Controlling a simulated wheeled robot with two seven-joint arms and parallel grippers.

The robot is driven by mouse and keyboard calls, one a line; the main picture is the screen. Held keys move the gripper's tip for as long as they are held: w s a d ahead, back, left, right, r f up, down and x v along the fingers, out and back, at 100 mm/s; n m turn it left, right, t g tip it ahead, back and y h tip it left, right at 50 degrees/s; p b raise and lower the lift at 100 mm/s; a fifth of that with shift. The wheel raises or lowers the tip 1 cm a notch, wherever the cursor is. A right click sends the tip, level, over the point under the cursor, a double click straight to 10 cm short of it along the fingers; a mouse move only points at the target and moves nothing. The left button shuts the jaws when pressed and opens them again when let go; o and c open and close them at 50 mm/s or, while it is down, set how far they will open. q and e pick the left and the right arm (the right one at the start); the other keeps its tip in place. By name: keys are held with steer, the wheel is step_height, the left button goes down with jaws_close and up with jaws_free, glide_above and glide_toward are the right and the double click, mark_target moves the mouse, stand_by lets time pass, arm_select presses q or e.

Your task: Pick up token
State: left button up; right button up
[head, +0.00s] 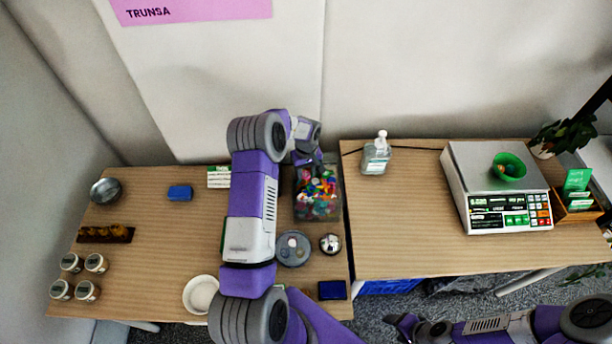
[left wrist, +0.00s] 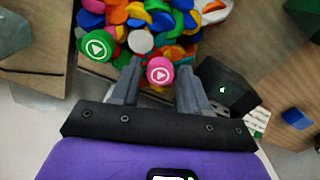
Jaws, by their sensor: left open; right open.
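Many coloured tokens (head: 318,186) fill a clear bin (head: 318,214) near the right edge of the left table. They also show in the left wrist view (left wrist: 150,18). My left gripper (head: 306,160) is over the back of the bin, pointing down. In the left wrist view, its fingers (left wrist: 158,78) are apart. A pink token (left wrist: 160,71) with a white arrow mark appears between the fingertips; I cannot tell whether they touch it. My right gripper (head: 406,326) is low at the front, away from the bin, open.
A grey round dish (head: 293,249), a silver dome (head: 330,243) and a white bowl (head: 201,294) stand in front of the bin. A sanitizer bottle (head: 376,156) and a scale (head: 495,190) are on the right table, whose middle is clear. Small jars (head: 71,263) stand at left.

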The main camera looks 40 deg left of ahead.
mark_target(306, 175)
arm_select(q)
steer(key=shift+f, duration=0.25)
steer(key=c, duration=0.8)
step_height(306, 175, up, 10)
steer(key=shift+r+p, duration=0.1)
steer(key=shift+p, duration=0.4)
